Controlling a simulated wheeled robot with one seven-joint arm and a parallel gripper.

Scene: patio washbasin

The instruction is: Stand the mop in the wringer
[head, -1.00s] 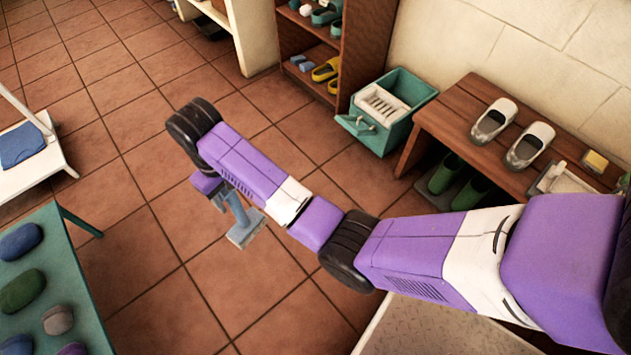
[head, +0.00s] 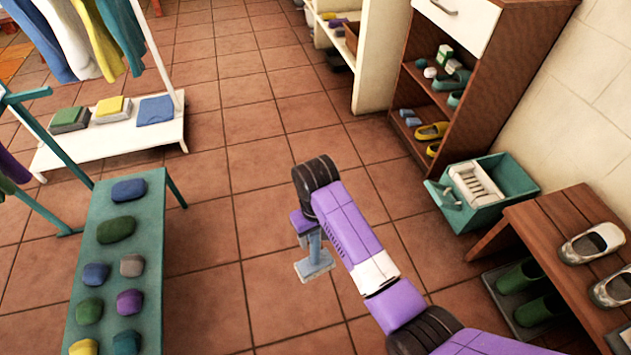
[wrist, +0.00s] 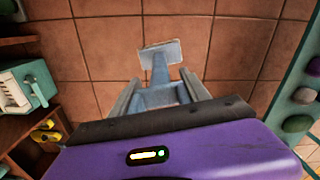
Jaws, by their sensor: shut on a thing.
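The mop (head: 315,265) is a short grey-blue handle with a flat pale pad at its lower end. My gripper (head: 309,232) is shut on its upper part and holds it in the air over the tiles, pad downward. In the wrist view the mop (wrist: 160,58) sticks out between the two fingers of my gripper (wrist: 161,93). The wringer (head: 476,184) is a white slatted insert in a teal bucket (head: 512,185), to the right of my gripper and well apart from it. Part of the bucket (wrist: 40,77) shows at the left of the wrist view.
A brown shoe shelf (head: 468,104) stands behind the bucket. A wooden bench (head: 537,225) with pale shoes is to its right, green boots (head: 520,277) below. A teal bench (head: 155,230) with several stones and a white rack (head: 150,132) are left. Tiled floor between is clear.

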